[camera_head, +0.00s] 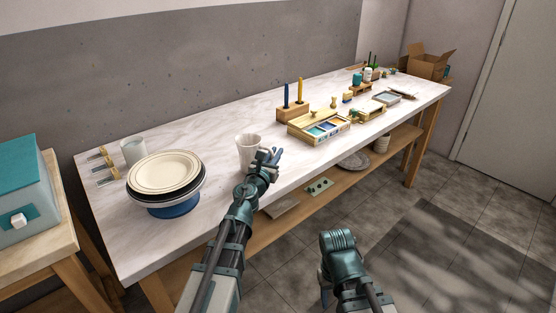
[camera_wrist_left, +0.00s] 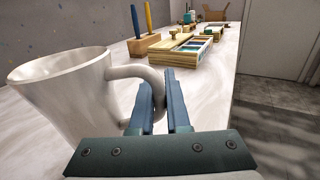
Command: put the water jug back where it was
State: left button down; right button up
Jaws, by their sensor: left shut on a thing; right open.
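The white water jug (camera_head: 247,150) is upright near the front edge of the marble worktop, right of the stacked plates. My left gripper (camera_head: 274,157) is at its right side, shut on its handle. In the left wrist view the jug (camera_wrist_left: 62,98) fills the left side, and the blue fingers of my left gripper (camera_wrist_left: 160,98) close around the looped handle (camera_wrist_left: 130,73). The jug's base is hidden, so I cannot tell whether it touches the worktop. My right gripper (camera_head: 324,284) is empty and open, low in front of the table, its fingers mostly hidden.
Stacked plates (camera_head: 165,172) on a blue stand (camera_head: 175,209), a grey-white cup (camera_head: 133,151) and brushes (camera_head: 101,168) are left. A wooden tool block (camera_head: 290,112) and glaze box (camera_head: 318,128) stand right of the jug. Bare worktop (camera_head: 215,133) lies behind the jug.

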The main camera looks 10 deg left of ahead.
pick_arm(q)
jog(key=shift+a+r, duration=0.1)
jog(key=shift+f, duration=0.25)
jog(key=c, duration=0.9)
grip_release()
jog(key=shift+r, duration=0.1)
